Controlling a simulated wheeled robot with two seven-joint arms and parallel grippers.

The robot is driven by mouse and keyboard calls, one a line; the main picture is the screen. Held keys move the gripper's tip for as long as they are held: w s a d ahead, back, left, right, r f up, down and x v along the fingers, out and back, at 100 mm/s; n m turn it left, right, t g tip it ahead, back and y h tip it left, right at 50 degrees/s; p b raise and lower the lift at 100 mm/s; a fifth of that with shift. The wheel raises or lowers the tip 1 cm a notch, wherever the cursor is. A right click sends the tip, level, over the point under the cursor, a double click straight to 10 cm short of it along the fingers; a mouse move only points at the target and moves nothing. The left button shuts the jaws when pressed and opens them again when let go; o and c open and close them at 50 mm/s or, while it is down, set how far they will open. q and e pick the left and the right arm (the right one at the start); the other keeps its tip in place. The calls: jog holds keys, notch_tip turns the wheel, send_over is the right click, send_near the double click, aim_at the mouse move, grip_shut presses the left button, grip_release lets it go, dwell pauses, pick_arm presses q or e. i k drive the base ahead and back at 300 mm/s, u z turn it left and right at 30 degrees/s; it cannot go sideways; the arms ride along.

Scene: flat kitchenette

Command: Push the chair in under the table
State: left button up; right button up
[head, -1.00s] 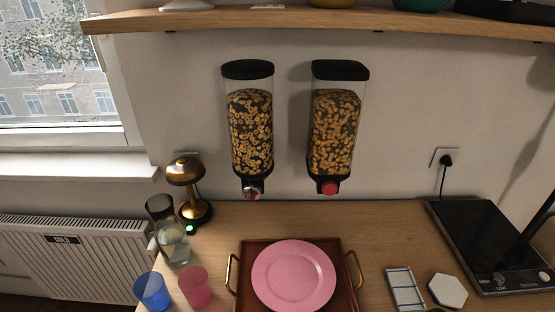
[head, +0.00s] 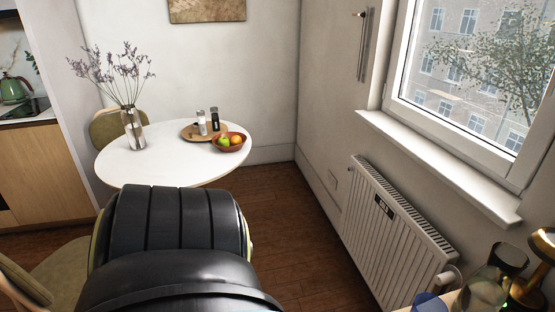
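A white oval table (head: 160,166) stands at the back left, near the corner. One chair with an olive seat and wooden frame (head: 62,270) is at the lower left, in front of the table and apart from its edge; the picture edge and my arm cut it off. Another chair (head: 114,124) stands behind the table, its olive backrest showing past the table's far left edge. A large black link of my own arm fills the lower middle and hides the floor in front of the table. Neither gripper is in view.
On the table are a vase of dried flowers (head: 133,130), a fruit bowl (head: 228,143) and a round wooden tray (head: 196,132) with shakers. A radiator (head: 395,240) stands under the window on the right. Brown floor (head: 285,215) is clear between table and radiator.

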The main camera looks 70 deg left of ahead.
aim_at(57, 286)
jog(key=u, duration=4.1)
